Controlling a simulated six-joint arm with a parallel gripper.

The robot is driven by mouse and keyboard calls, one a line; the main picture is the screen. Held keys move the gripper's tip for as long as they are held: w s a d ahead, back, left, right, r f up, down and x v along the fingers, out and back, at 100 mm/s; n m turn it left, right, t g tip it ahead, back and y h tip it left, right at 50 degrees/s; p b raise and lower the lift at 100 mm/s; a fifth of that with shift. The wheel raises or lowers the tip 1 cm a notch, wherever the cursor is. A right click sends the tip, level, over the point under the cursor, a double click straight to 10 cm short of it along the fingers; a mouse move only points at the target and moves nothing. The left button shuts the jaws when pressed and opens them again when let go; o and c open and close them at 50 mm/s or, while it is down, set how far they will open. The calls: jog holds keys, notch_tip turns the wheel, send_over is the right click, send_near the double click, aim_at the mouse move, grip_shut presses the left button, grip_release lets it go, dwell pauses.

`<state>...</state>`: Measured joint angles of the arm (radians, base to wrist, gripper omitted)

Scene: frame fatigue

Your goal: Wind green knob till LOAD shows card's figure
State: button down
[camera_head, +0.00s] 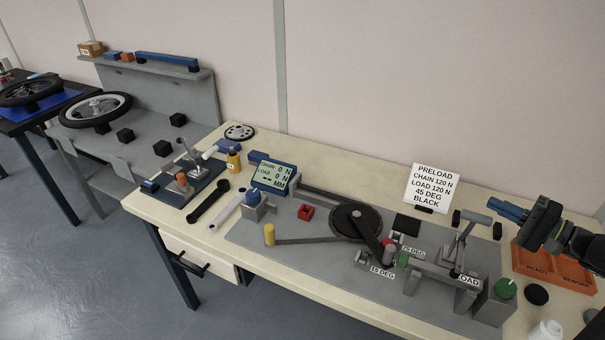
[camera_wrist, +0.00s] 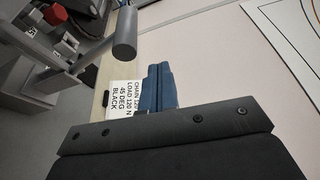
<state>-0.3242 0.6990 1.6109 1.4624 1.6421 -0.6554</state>
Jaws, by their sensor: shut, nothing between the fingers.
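The display (camera_head: 273,176) reads CHAIN 0 N and LOAD 0 N, with dashes before MM. The white card (camera_head: 433,186) at the back reads PRELOAD, CHAIN 120 N, LOAD 120 N, 45 DEG, BLACK; part of it shows in the wrist view (camera_wrist: 125,97). My gripper (camera_head: 490,207) is shut and empty, with blue fingers (camera_wrist: 158,88), above the bench's right side, behind and above the green knob. The knob is not in the wrist view.
A grey lever with a round bar (camera_head: 476,216) rises left of my gripper, close to it. An orange tray (camera_head: 560,270) lies right of the fixture. A white cup (camera_head: 545,332) and black discs stand near the front right. The crank (camera_head: 357,220) occupies the fixture's middle.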

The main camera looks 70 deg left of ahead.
dwell(0.7)
jog(key=c, duration=0.9)
grip_release()
jog(key=s+r+n+h, duration=0.1)
jog(key=n+h, duration=0.1)
jog(key=n, duration=0.2)
jog(key=s+d+r+n+h, duration=0.1)
jog(key=s+r+n+h, duration=0.1)
jog(key=n+h, duration=0.1)
jog(key=s+r+n+t+h, duration=0.1)
jog(key=s+r+n+h, duration=0.1)
jog(key=n+h, duration=0.1)
jog(key=shift+d+r+n, duration=0.25)
jog(key=shift+d+n, duration=0.05)
jog(key=shift+n, duration=0.6)
jog(key=d+t+h, duration=0.3)
jog(key=d+h, duration=0.1)
jog(key=d, duration=0.1)
jog(key=m+t+h, duration=0.2)
jog(key=t+h, duration=0.1)
jog(key=h, duration=0.1)
send_near(509, 285)
jog(key=f, duration=0.9)
jog(key=shift+s, duration=0.35)
jog(key=shift+r, duration=0.1)
